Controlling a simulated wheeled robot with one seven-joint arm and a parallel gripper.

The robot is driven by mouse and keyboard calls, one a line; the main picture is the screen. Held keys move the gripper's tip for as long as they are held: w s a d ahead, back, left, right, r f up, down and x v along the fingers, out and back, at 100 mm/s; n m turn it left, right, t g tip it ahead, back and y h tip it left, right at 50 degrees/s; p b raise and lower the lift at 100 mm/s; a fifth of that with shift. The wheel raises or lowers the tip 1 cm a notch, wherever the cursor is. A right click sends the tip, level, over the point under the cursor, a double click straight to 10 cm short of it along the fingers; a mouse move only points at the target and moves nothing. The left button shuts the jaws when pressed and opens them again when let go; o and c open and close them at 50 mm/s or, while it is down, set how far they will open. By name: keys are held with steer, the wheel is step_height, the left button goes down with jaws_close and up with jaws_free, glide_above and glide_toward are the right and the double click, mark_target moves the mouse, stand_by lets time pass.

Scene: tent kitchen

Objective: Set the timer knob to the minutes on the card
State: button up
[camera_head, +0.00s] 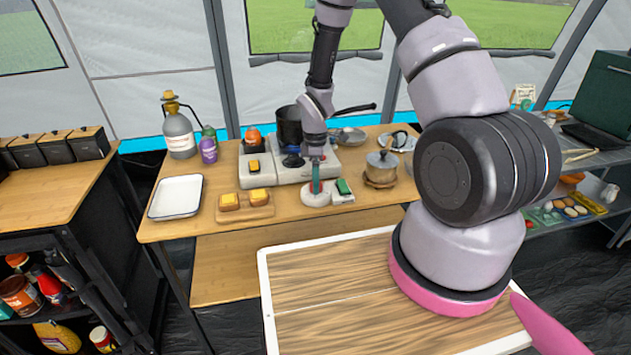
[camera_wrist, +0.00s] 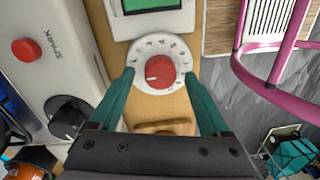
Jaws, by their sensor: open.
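The timer is a white round dial with a red knob (camera_wrist: 160,72) at its centre, standing on the wooden table. A white pointer mark on the knob faces left in the wrist view. The dial numerals are too small to read surely. A green panel (camera_wrist: 152,4) in a white casing adjoins the dial; it also shows in the head view (camera_head: 343,187). My gripper (camera_wrist: 162,78) is open, its teal fingers on both sides of the dial, apart from the knob. In the head view my gripper (camera_head: 316,180) points down over the white dial (camera_head: 314,197). A small printed card (camera_head: 523,95) stands at the back right, illegible.
A stove (camera_head: 262,172) with a dark pot (camera_head: 290,126) stands behind the timer. Its red button (camera_wrist: 26,50) and black knob (camera_wrist: 69,118) lie left in the wrist view. A lidded pot (camera_head: 382,166) is close on the right. A bread board (camera_head: 246,206) and white tray (camera_head: 176,197) lie left.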

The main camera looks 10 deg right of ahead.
steer(key=shift+f, duration=0.25)
jaws_close()
steer(key=shift+m, duration=0.3)
